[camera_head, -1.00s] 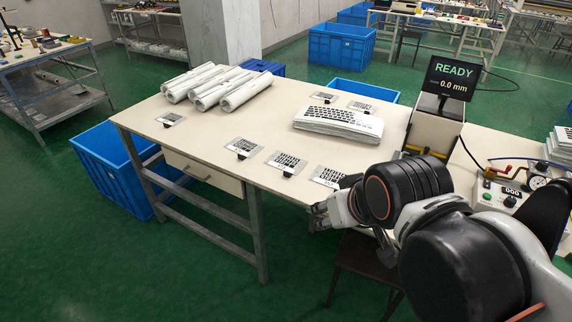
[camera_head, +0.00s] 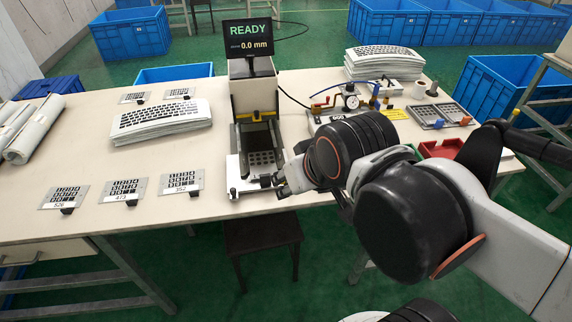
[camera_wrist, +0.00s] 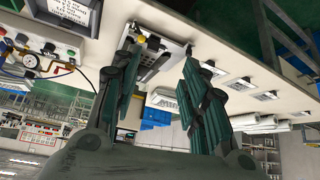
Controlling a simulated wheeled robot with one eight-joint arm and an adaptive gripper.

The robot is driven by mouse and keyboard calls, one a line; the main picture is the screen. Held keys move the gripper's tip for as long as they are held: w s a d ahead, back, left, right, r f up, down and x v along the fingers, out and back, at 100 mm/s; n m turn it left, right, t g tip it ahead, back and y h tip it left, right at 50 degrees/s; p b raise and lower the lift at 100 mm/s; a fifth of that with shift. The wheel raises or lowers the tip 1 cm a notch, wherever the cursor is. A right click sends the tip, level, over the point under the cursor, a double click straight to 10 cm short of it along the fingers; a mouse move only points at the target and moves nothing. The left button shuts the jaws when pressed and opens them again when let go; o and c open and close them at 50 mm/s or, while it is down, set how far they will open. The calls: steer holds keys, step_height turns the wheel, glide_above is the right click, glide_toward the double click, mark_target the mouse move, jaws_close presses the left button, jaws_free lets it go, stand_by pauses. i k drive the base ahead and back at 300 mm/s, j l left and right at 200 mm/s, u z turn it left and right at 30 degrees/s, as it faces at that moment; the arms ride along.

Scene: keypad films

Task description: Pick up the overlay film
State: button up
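A stack of white films with black key windows (camera_head: 160,118) lies on the left part of the table. A second similar stack (camera_head: 384,58) lies at the back right. I cannot tell from the pictures which one holds the overlay film. My gripper (camera_head: 278,182) is at the table's front edge, beside the light base of the press station (camera_head: 238,184), apart from both stacks. In the wrist view my gripper (camera_wrist: 160,60) has its fingers spread wide with nothing between them. That view looks tilted over, with a white stack (camera_wrist: 168,100) beyond the fingers.
The press station carries a READY screen (camera_head: 249,35) showing 0.0 mm. Metal plates (camera_head: 181,182) with tabs lie along the front edge. White rolls (camera_head: 36,128) lie at the left. A gauge (camera_head: 352,102) and red bin (camera_head: 440,148) stand right. A stool (camera_head: 262,235) is below.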

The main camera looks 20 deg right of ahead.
mark_target(130, 189)
steer(key=i+j, duration=0.1)
steer(key=j, duration=0.25)
steer(key=i+j, duration=0.1)
steer(key=j, duration=0.25)
steer(key=i+j, duration=0.1)
steer(key=j, duration=0.25)
steer(key=i+j, duration=0.1)
steer(key=j, duration=0.25)
steer(key=i+j+u, duration=0.1)
steer(key=j, duration=0.25)
